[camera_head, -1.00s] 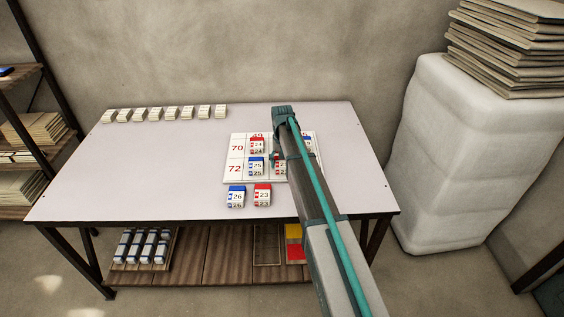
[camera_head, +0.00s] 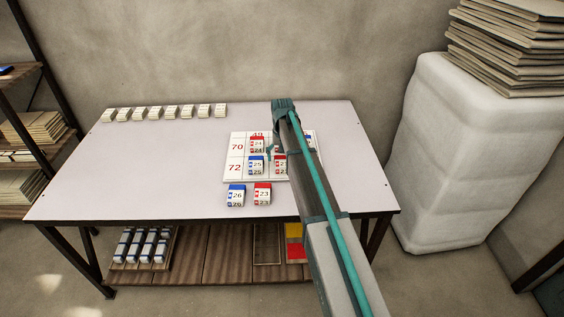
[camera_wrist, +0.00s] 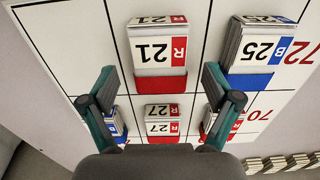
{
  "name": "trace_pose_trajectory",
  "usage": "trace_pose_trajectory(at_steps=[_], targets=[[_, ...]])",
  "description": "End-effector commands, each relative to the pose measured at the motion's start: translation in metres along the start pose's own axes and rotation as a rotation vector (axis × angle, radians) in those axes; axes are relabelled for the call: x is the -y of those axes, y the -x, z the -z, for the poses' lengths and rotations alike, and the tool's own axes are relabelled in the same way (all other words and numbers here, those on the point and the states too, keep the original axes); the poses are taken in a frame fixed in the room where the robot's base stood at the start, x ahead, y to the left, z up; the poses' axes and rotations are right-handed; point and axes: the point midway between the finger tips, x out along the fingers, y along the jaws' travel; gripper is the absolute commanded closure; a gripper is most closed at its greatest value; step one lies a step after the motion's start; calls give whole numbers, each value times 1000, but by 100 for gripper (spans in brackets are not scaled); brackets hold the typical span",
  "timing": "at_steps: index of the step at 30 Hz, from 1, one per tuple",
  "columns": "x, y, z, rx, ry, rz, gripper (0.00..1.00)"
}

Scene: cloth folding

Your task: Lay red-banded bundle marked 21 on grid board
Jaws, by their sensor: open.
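The red-banded bundle marked 21 (camera_wrist: 158,47) lies flat in a cell of the grid board (camera_wrist: 65,45) in the wrist view. In the head view the red-banded bundle (camera_head: 280,166) lies in the 72 row, partly behind my arm, on the white board (camera_head: 229,178). My gripper (camera_wrist: 160,74) is open and empty above the board, its fingertips apart on either side of the red band's edge. Its finger shows in the head view near the board's middle.
Bundles 25 (camera_wrist: 256,48), 27 (camera_wrist: 163,121) and 24 (camera_head: 257,146) lie on the board. A blue-banded bundle (camera_head: 308,144) shows at its right. Bundles 26 (camera_head: 236,195) and 23 (camera_head: 262,194) lie in front. Small white stacks (camera_head: 165,113) line the back.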

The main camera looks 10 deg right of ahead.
Motion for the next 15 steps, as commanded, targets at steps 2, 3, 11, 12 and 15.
trace_pose_trajectory(at_steps=[2, 3, 11, 12, 15], targets=[[0, 15, 1, -3, 0, 0, 11], [0, 23, 1, -3, 0, 0, 11], [0, 71, 1, -2, 0, 0, 11], [0, 78, 1, -2, 0, 0, 11], [0, 88, 1, -1, 0, 0, 11]])
